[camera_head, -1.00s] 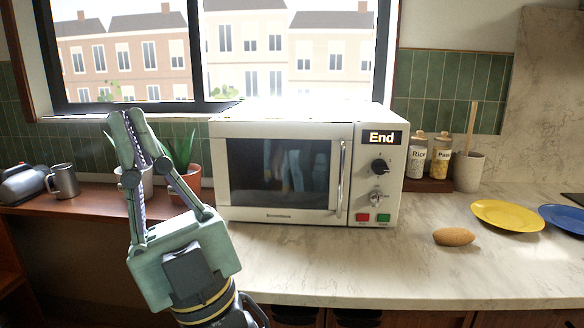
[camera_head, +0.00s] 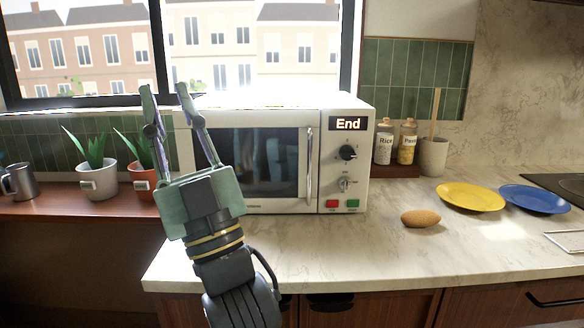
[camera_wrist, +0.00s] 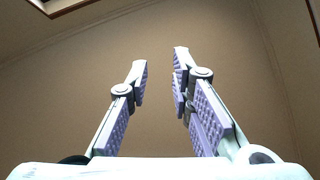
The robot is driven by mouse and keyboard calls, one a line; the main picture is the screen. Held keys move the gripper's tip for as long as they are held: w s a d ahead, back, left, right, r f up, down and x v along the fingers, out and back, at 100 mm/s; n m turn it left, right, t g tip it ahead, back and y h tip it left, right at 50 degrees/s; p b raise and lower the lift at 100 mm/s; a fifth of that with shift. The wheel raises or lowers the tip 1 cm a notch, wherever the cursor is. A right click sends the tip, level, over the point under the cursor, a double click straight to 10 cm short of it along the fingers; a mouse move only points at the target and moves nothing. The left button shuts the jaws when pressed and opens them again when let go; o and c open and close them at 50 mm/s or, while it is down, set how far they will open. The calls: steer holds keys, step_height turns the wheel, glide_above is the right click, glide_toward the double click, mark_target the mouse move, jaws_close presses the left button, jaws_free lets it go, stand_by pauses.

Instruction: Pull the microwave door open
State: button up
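The white microwave (camera_head: 343,205) stands on the marble counter, its door (camera_head: 268,165) shut and its display reading "End". The vertical metal door handle (camera_head: 309,165) is at the door's right edge. My gripper (camera_head: 166,92) points upward in front of the microwave's left side, with its fingers spread apart and nothing between them. It is well to the left of the handle and covers part of the door's left edge. In the wrist view my gripper (camera_wrist: 158,72) shows its two fingers apart, with only a plain tan surface behind them.
A potato-like brown object (camera_head: 421,218), a yellow plate (camera_head: 471,196) and a blue plate (camera_head: 536,199) lie to the right on the counter. Jars (camera_head: 407,143) stand behind them. Potted plants (camera_head: 97,180) and a metal mug (camera_head: 19,182) are at left. Counter in front of the microwave is clear.

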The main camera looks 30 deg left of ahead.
steer(key=shift+o, duration=0.6)
steer(key=w+f+m+t+h, duration=0.2)
steer(key=w+m+t+h, duration=0.1)
steer(key=w, duration=0.3)
steer(key=w+f+m+t+h+b, duration=0.1)
steer(key=w+f+m+t+h, duration=0.1)
steer(key=w, duration=0.4)
steer(key=m+t+h, duration=0.1)
steer(key=t+h, duration=0.1)
steer(key=shift+w+f+h, duration=0.15)
steer(key=shift+w+h, duration=0.25)
steer(key=m+g+h+b, duration=0.2)
steer(key=m+h, duration=0.2)
steer(key=h, duration=0.4)
glide_toward(310, 166)
steer(key=p+x, duration=0.2)
steer(key=x, duration=0.8)
steer(key=shift+w+a+p, duration=0.2)
steer(key=shift+w+p, duration=0.05)
steer(key=shift+p, duration=0.05)
steer(key=shift+c, duration=0.3)
jaws_close()
